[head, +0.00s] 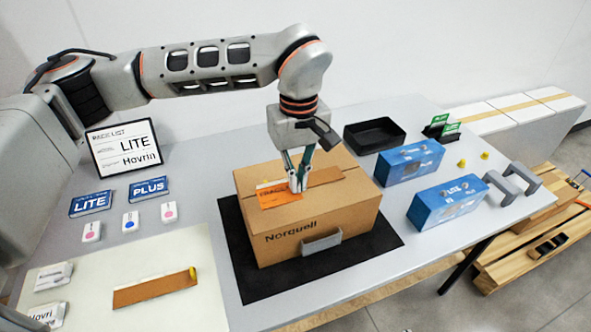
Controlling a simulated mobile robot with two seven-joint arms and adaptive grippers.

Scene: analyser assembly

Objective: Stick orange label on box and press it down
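The cardboard box (350,200), marked "Norquell", stands closed on a black mat (260,284). A grey handle (322,243) is on its front face. The orange label (280,196) lies on the box top near the front left edge, beside the brown tape strip (326,177). My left gripper (297,186) points down at the right part of the label. Its fingertips are together and appear to touch the label, covering part of it. I cannot tell whether the label lies fully flat. My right gripper is out of view.
Two blue boxes (446,202) and a black tray (374,135) stand to the right and behind. Loose grey handles (501,187) lie at the right edge. A sign (124,147), blue cards (91,203) and a pale sheet with a brown strip (155,288) occupy the left.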

